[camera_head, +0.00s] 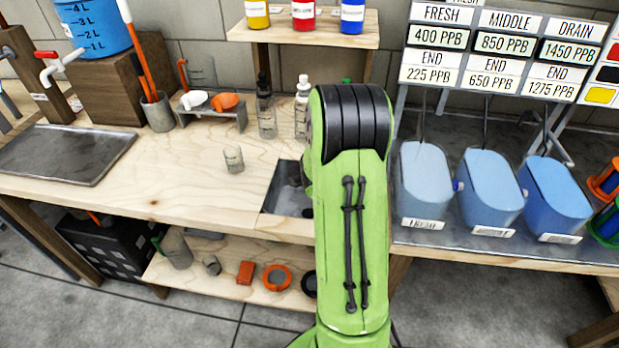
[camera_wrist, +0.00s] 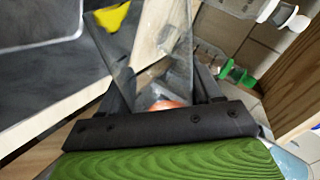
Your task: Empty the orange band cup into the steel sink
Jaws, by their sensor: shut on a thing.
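My gripper (camera_wrist: 162,88) is shut on a clear cup (camera_wrist: 172,58) in the wrist view. An orange patch, likely its band, shows low between the fingers. The cup looks tilted in that view; its contents cannot be made out. In the head view my green arm hides the gripper and the cup. The steel sink (camera_head: 284,198) is a grey recess in the wooden bench, just left of my arm and partly covered by it. A grey surface with a rounded edge, perhaps the sink, fills the upper left of the wrist view.
A small clear cup (camera_head: 233,160) stands on the bench left of the sink. Bottles (camera_head: 266,115) stand behind the sink. Blue bins (camera_head: 489,190) stand to the right. A dark tray (camera_head: 65,153) lies at left. The bench between tray and small cup is clear.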

